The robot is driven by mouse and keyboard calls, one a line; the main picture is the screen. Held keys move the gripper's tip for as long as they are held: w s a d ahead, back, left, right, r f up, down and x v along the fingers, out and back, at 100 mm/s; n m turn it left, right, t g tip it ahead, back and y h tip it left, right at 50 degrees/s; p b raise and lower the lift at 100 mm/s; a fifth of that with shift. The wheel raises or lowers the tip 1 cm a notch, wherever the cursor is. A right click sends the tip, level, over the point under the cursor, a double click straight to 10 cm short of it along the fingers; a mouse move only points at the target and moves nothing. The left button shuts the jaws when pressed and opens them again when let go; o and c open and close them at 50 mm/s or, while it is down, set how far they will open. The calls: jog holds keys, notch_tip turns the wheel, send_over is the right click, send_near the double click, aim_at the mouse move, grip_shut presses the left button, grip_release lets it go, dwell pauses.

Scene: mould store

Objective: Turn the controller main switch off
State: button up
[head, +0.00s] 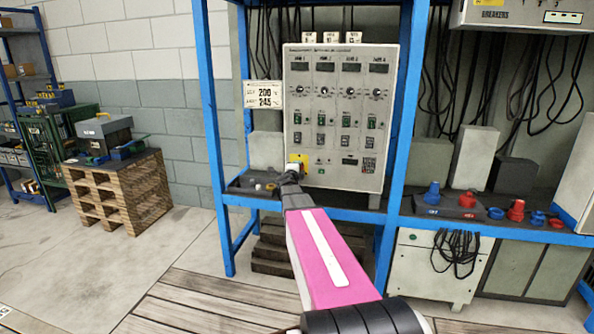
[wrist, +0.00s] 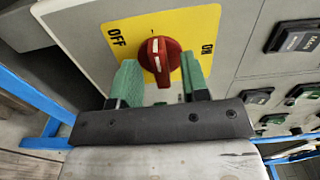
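The controller (head: 340,130) is a pale panel in the blue rack, with several displays, dials and switches. Its main switch is a red rotary knob (wrist: 161,60) on a yellow plate (wrist: 205,32), which also shows at the panel's lower left in the head view (head: 302,158). OFF is printed left of the knob and ON right of it in the wrist view. The knob's grip bar with a white mark runs roughly up and down, between the labels. My gripper (wrist: 160,72) is open, its green fingers either side of the knob. Contact with the knob cannot be told.
Blue rack posts (head: 212,130) flank the controller. A dark tray (head: 252,184) sits on the shelf below the switch. Black rocker switches (wrist: 292,37) lie right of the knob. Red and blue connectors (head: 467,199) stand on the right bench. Floor at the left front is clear.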

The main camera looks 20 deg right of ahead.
jog(key=v, duration=1.1)
jog(key=shift+w, duration=0.1)
jog(key=s+a+f+n+g+y, duration=0.2)
jog(key=s+a+f+n+y, duration=0.1)
jog(key=a+f+n+y, duration=0.4)
jog(key=s+a+f+n+g+y, duration=0.1)
jog(key=s+a+f+n+y, duration=0.1)
jog(key=a+f+n+y, duration=0.55)
jog(key=s+a+f+n+g+h, duration=0.1)
jog(key=s+f+n+g, duration=0.2)
jog(key=s, duration=0.3)
jog(key=s+a+f+n+g+h, duration=0.1)
jog(key=s+f+n+g+h, duration=0.1)
jog(key=s+g, duration=0.3)
jog(key=s+f+n+g+h, duration=0.1)
jog(key=s+f+n+g, duration=0.2)
jog(key=s, duration=0.5)
jog(key=shift+s+a+f+n+g, duration=0.4)
jog(key=shift+n+g, duration=0.1)
jog(key=shift+n, duration=0.55)
jog(key=shift+h, duration=0.25)
